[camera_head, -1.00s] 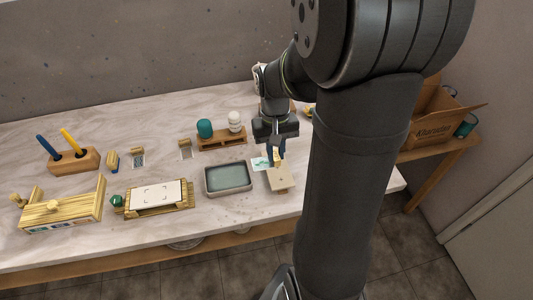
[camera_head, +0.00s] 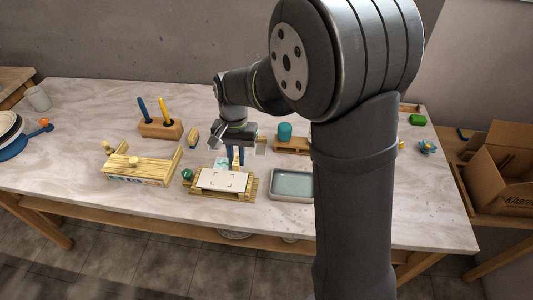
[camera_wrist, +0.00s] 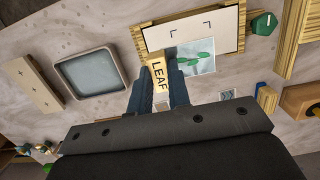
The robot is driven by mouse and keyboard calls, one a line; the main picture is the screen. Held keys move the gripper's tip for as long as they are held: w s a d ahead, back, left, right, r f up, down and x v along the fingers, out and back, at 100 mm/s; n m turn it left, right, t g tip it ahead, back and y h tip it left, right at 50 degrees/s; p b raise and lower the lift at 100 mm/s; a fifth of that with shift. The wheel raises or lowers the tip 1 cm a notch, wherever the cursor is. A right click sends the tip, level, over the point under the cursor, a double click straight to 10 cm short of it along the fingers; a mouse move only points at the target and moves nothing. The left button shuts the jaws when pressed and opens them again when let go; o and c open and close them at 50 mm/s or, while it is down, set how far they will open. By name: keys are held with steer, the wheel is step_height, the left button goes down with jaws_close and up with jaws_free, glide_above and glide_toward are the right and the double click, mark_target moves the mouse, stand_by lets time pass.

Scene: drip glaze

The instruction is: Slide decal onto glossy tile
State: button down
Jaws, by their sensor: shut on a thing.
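My gripper (camera_head: 235,156) is shut on the yellow LEAF tab (camera_wrist: 159,76) of a pale decal with green leaves (camera_wrist: 196,58). The decal also shows in the head view (camera_head: 221,163), beside my fingers. The white tile (camera_head: 225,180) has dark corner marks and lies on a slatted wooden stand (camera_head: 237,197). In the wrist view the decal overlaps one edge of the tile (camera_wrist: 192,27). I cannot tell whether they touch.
A grey water tray (camera_head: 291,197) stands to the right of the stand. A green knob (camera_head: 187,174) sits at the stand's left. A wooden rack (camera_head: 145,168) is further left, and a wooden pen holder (camera_head: 160,129) stands behind. Bare counter lies in front.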

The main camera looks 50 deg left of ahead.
steer(key=shift+s+a, duration=0.35)
steer(key=shift+s, duration=0.35)
steer(key=shift+f, duration=3.4)
steer(key=shift+w+d, duration=0.15)
steer(key=shift+d, duration=0.05)
steer(key=shift+w+d, duration=1.25)
steer(key=shift+w+d, duration=0.1)
step_height(320, 180, up, 7)
